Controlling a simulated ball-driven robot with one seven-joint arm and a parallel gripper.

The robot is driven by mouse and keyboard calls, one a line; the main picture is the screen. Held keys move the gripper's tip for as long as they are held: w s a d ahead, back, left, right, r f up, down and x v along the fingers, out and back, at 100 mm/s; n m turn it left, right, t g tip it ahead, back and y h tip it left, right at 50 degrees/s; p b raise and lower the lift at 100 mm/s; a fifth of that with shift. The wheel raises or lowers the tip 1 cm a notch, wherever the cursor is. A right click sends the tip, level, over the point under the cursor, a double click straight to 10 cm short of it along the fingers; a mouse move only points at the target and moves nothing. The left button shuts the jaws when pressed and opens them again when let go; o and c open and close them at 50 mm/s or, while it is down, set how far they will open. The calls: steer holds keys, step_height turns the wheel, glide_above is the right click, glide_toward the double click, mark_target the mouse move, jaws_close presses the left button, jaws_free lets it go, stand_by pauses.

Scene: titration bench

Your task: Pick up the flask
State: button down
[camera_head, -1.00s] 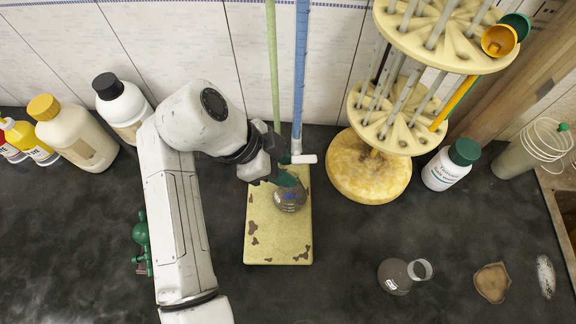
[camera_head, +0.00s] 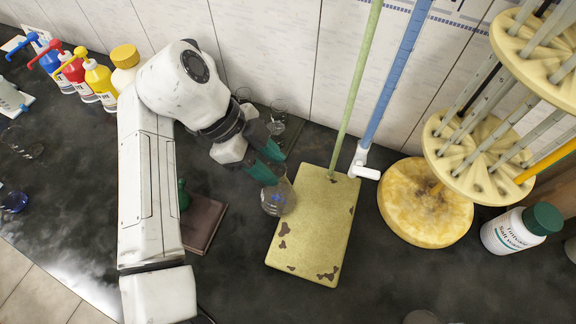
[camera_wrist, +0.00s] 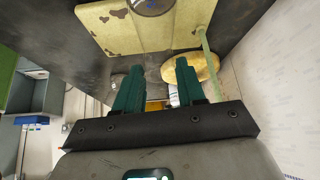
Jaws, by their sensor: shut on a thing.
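The flask (camera_head: 277,198) is clear glass with a round body and blue markings. My gripper (camera_head: 268,168) has its green fingers shut on the neck of the flask. The flask hangs beside the left edge of the worn yellow stand base (camera_head: 320,230); I cannot tell how high it is above the bench. In the wrist view the flask body (camera_wrist: 152,6) shows at the top edge, with its clear neck running down between the green fingers (camera_wrist: 158,82). The fingers hide part of the neck.
A green rod (camera_head: 358,85) and a blue burette (camera_head: 397,70) with a white stopcock rise at the base's back edge. A round pipette rack (camera_head: 425,215) and a white bottle (camera_head: 520,230) stand right. Glassware (camera_head: 278,110) stands behind my gripper.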

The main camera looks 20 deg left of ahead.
steer(key=a+r, duration=0.1)
steer(key=a+r+p, duration=0.1)
steer(key=a, duration=0.1)
steer(key=a+r+p, duration=0.1)
steer(key=a, duration=0.1)
steer(key=shift+s, duration=0.4)
stand_by(0.6)
stand_by(0.5)
